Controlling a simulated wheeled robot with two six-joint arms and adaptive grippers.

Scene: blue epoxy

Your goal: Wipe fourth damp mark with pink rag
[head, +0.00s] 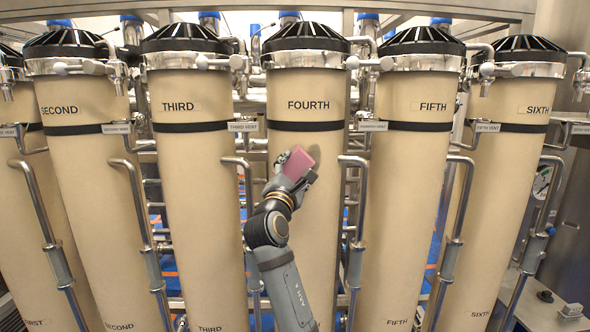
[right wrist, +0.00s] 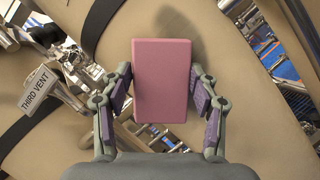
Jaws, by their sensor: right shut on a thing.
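The pink rag (head: 298,164) looks like a flat block. My right gripper (head: 290,175) is shut on it and holds it at the front of the column labelled FOURTH (head: 308,85), below its black band. In the right wrist view the rag (right wrist: 162,80) stands between the two fingers (right wrist: 160,105). A darker patch (right wrist: 184,32) shows on the beige surface just beyond the rag's far edge; I cannot tell if it is the damp mark or a shadow. The rag hides part of the surface, and contact is not clear. My left gripper is out of view.
The THIRD (head: 190,180) and FIFTH (head: 405,190) columns stand on either side. Bent metal pipes (head: 356,200) run upright between the columns. The THIRD VENT tag (right wrist: 38,87) and its fittings lie left of the gripper.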

